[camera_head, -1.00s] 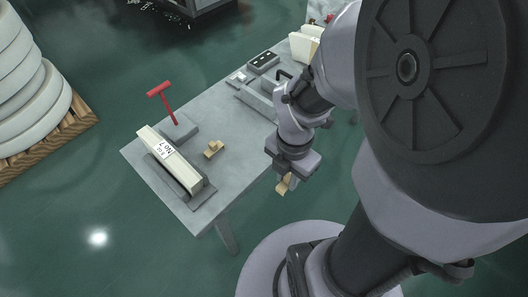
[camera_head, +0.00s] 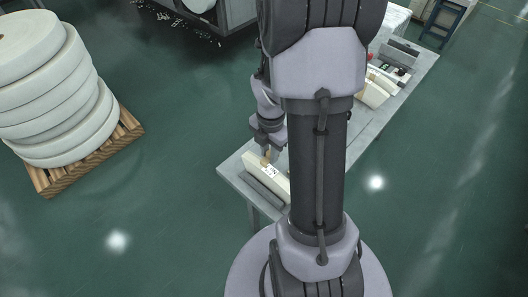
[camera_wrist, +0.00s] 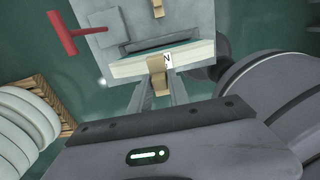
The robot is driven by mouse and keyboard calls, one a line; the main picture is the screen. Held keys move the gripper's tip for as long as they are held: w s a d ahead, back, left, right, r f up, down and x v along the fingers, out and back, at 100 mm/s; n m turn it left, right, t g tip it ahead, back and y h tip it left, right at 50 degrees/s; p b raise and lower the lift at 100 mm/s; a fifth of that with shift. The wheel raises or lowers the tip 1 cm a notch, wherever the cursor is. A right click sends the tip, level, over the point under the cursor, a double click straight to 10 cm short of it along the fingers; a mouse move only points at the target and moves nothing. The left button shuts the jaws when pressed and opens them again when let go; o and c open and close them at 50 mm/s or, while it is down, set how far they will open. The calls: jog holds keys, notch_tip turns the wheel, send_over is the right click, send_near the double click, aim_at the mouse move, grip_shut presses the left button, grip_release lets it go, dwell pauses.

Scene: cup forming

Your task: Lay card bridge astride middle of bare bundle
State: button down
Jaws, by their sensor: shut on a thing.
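The bare bundle (camera_head: 281,185) is a long cream block with a printed label, lying at the near end of the grey table. It also shows in the wrist view (camera_wrist: 124,68). My gripper (camera_head: 266,150) is above it, shut on a tan card bridge (camera_wrist: 157,75). In the wrist view the bridge lies across the picture of the bundle near its middle, covering part of the label. I cannot tell whether it touches the bundle. In the head view the bridge is small at the fingertips, and my arm hides the bundle's right end.
A second tan card piece (camera_wrist: 157,9) lies on the grey table (camera_wrist: 185,15). A red T-handled tool (camera_wrist: 66,34) stands to the left in the wrist view. Stacked white rolls (camera_head: 55,85) sit on a wooden pallet (camera_head: 95,160) left of the table, with open floor between.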

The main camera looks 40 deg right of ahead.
jog(key=shift+s+d, duration=0.1)
jog(key=shift+d, duration=0.05)
jog(key=b, duration=0.3)
send_over(270, 171)
jog(key=shift+f, duration=2.4)
jog(key=shift+f+b, duration=1.05)
jog(key=shift+f, duration=0.35)
dwell(0.4)
jog(key=c, duration=0.7)
grip_release()
jog(key=shift+o, duration=0.2)
jog(key=shift+r, duration=0.1)
notch_tip(270, 171, up, 8)
jog(key=p, duration=0.7)
